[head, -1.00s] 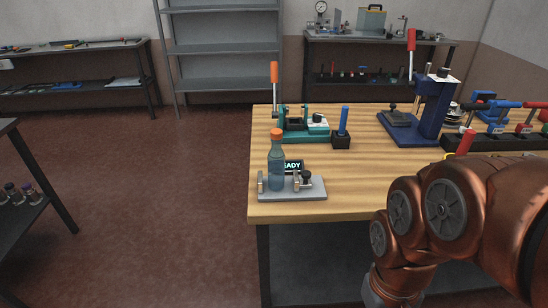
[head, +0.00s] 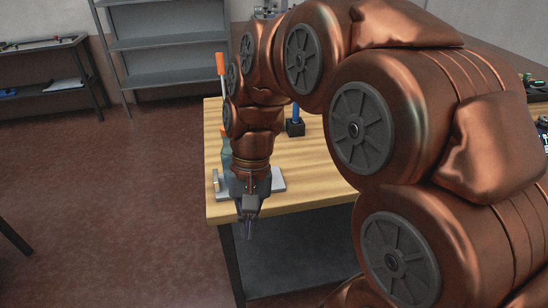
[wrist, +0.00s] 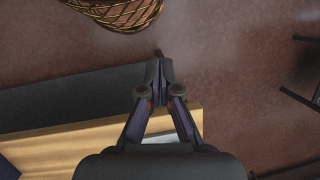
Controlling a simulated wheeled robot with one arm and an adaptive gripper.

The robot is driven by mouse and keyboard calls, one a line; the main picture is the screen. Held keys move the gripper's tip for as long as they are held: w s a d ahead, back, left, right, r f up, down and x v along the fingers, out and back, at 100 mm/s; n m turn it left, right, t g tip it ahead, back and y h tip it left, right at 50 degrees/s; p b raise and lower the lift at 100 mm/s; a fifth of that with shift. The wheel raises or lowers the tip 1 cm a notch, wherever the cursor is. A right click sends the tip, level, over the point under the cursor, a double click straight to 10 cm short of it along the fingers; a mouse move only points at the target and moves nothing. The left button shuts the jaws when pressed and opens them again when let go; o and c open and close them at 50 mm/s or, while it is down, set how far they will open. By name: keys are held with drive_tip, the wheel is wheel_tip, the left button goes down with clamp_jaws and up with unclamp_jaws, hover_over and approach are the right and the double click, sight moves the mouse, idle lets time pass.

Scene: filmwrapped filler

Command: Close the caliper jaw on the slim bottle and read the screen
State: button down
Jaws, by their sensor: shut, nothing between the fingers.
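The slim bottle (head: 225,158), bluish and clear, stands upright at the left of the grey caliper base (head: 279,181) near the table's front left corner. My arm covers most of the bottle and the middle of the base. The screen and the jaw's knob are hidden behind my arm; one upright post (head: 215,181) shows at the left end. My gripper (head: 247,232) is shut and empty, pointing down in front of the table's front edge. In the wrist view my gripper (wrist: 158,75) shows its fingertips together, with a pale strip of the base (wrist: 160,138) behind them.
The wooden table (head: 325,165) has bare room right of the base. A black block (head: 295,128) with a blue handle and an orange-handled lever (head: 221,64) stand farther back. A wicker basket (wrist: 118,12) is on the floor in the wrist view.

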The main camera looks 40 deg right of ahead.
drive_tip(key=w+d+r+m+y, duration=0.25)
drive_tip(key=w+d+m, duration=0.3)
drive_tip(key=w, duration=0.35)
drive_tip(key=w+d+f+m+t+y+p, duration=0.15)
drive_tip(key=w+d+m, duration=0.3)
drive_tip(key=d, duration=0.75)
drive_tip(key=w+d+m+t+y, duration=0.1)
drive_tip(key=w+d+m+t, duration=0.3)
drive_tip(key=d, duration=0.9)
drive_tip(key=shift+m+g, duration=0.5)
drive_tip(key=shift+g, duration=0.15)
drive_tip(key=b+x, duration=0.2)
drive_tip(key=x, duration=0.7)
drive_tip(key=shift+s+a+b, duration=0.15)
drive_tip(key=shift+a+b, duration=0.15)
drive_tip(key=shift+b, duration=0.05)
drive_tip(key=a, duration=0.2)
drive_tip(key=shift+w+a+f+p, duration=0.25)
drive_tip(key=shift+w+a+p, duration=0.05)
drive_tip(key=shift+a+p, duration=0.1)
drive_tip(key=shift+w+a+f, duration=0.15)
drive_tip(key=shift+w+a, duration=0.05)
drive_tip(key=shift+a, duration=0.35)
